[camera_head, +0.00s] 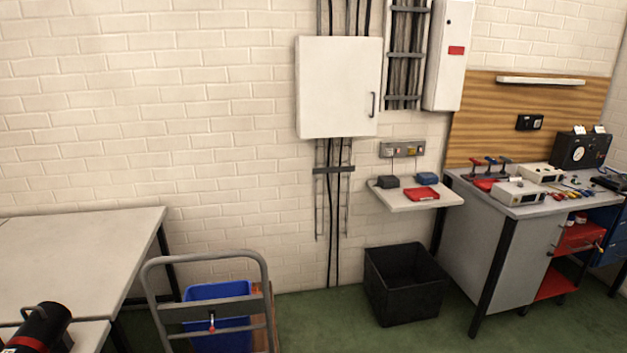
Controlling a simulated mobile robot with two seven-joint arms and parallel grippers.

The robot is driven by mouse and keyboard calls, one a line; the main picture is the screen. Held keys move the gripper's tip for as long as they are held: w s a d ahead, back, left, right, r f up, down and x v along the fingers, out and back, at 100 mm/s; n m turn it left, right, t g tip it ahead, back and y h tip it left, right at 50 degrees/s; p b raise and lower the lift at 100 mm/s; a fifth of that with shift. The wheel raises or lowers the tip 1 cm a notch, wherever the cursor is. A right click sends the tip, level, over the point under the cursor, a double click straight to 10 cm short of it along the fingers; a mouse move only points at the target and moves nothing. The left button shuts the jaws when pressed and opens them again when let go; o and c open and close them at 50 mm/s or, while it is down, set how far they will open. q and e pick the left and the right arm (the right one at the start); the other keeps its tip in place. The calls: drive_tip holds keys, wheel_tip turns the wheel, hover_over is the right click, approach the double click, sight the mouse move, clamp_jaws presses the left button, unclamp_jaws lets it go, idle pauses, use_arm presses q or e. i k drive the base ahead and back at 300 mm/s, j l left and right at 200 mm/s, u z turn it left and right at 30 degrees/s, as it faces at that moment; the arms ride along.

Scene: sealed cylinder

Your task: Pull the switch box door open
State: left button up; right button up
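The switch box (335,88) is a white wall cabinet on the brick wall, right of the picture's middle. Its door appears shut and faces the room. A dark vertical handle (373,105) sits near the door's right edge. Neither of my grippers shows in the head view, so their place relative to the handle cannot be seen.
A small wall shelf (420,203) and a black bin (405,285) stand below right of the box. A trolley (215,300) with a blue crate (217,292) is below left. A workbench (480,215) is at right, a table (85,250) at left. Green floor shows between trolley and bin.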

sight(340, 76)
drive_tip(key=i+l+z, duration=0.1)
drive_tip(key=i+z, duration=0.3)
drive_tip(key=i, duration=0.3)
drive_tip(key=i+j+z, duration=0.1)
drive_tip(key=i+z, duration=0.25)
drive_tip(key=i, duration=0.35)
